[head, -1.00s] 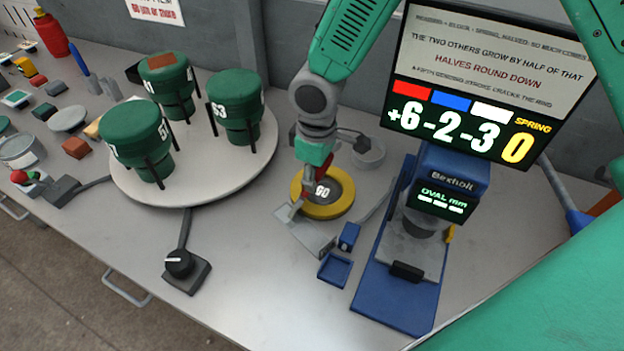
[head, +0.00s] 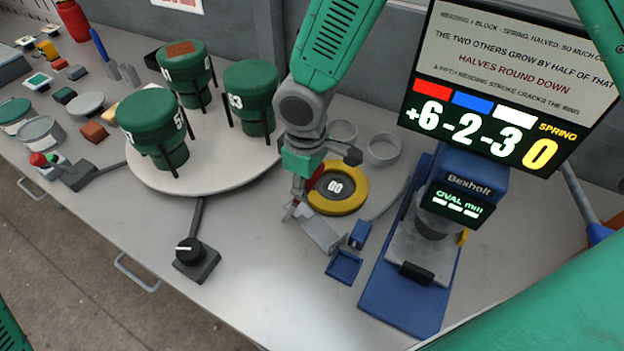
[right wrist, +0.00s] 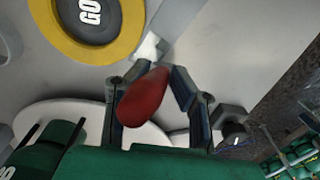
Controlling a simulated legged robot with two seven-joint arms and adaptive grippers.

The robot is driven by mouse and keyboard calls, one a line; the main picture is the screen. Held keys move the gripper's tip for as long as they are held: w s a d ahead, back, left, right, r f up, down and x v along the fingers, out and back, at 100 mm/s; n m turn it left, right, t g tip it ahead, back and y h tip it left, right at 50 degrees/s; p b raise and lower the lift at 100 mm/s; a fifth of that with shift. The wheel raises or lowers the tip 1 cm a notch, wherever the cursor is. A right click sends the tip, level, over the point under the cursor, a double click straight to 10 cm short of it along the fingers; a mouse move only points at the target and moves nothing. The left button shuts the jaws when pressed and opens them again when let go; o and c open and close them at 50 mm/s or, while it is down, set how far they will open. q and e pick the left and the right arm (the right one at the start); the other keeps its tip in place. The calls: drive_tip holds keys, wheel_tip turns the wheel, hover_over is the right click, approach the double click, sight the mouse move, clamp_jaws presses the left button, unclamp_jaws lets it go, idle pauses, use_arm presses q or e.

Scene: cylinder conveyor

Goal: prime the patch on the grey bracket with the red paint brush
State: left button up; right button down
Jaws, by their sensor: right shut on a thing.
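The grey bracket (head: 322,236) lies on the bench in front of the yellow-ringed GO button. My right gripper (head: 297,203) is shut on the red paint brush (head: 315,177), at the bracket's left end. In the right wrist view the brush's red, bulbous handle (right wrist: 143,103) sits between the two dark fingers (right wrist: 150,92). The bristle end is small and partly hidden; I cannot tell whether it touches the bracket. The patch is not clearly visible. My left gripper is not in view.
The GO button (head: 336,187) is close behind the gripper. A blue press (head: 405,290) stands right, with a small blue tray (head: 343,266) beside it. A turntable (head: 225,178) with green canisters is left. A black knob box (head: 195,262) sits in front; bench around it is clear.

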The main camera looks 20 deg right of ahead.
drive_tip(key=shift+w, duration=0.65)
drive_tip(key=shift+w+d+f+p, duration=0.1)
drive_tip(key=shift+w+d+p, duration=0.15)
drive_tip(key=shift+d, duration=0.45)
drive_tip(key=shift+w+d+p, duration=0.15)
drive_tip(key=shift+d+p, duration=0.2)
drive_tip(key=shift+d, duration=0.35)
drive_tip(key=shift+w+d+p, duration=0.3)
drive_tip(key=shift+d+p, duration=0.05)
drive_tip(key=shift+d, duration=0.85)
wheel_tip(320, 180, up, 6)
drive_tip(key=p, duration=0.4)
drive_tip(key=shift+a+r+p, duration=0.15)
drive_tip(key=shift+r+p, duration=0.05)
drive_tip(key=shift+p, duration=0.2)
